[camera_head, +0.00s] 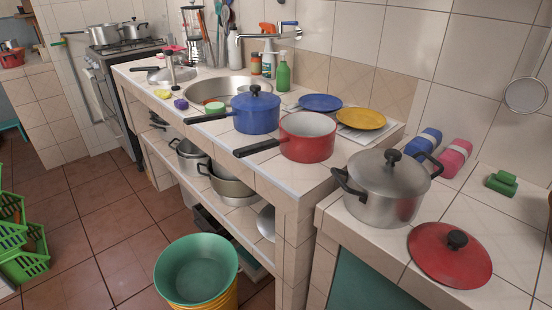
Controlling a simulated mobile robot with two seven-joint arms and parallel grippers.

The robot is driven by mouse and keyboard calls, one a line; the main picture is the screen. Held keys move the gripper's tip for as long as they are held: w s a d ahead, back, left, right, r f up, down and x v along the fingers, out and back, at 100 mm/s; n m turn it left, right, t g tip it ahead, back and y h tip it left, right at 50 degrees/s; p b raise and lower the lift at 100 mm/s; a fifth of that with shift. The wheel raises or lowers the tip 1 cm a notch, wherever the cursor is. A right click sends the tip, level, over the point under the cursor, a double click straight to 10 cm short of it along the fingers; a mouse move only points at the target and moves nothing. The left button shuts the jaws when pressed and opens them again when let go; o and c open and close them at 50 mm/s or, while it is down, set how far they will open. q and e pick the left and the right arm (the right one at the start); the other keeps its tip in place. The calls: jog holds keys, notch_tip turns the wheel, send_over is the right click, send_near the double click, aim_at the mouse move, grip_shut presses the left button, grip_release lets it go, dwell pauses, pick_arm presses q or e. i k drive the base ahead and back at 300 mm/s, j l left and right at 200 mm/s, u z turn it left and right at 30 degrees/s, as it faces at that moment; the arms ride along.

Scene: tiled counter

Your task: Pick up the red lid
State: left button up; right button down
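The red lid (436,265) lies flat on the lower tiled counter at the right, near its front edge. It is round with a black knob (457,239) on top. It sits just in front and to the right of a large silver pot (385,198) with a lid on. An open red saucepan (308,146) without a lid stands on the higher counter, its black handle pointing left. Neither of my grippers shows in the head view.
A blue lidded saucepan (257,114) stands beside the red saucepan. Blue and yellow plates (361,118) lie behind. A green bucket (181,293) stands on the floor. Bare tile surrounds the lid's right side.

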aim_at(448, 254)
jog(key=z, duration=1.35)
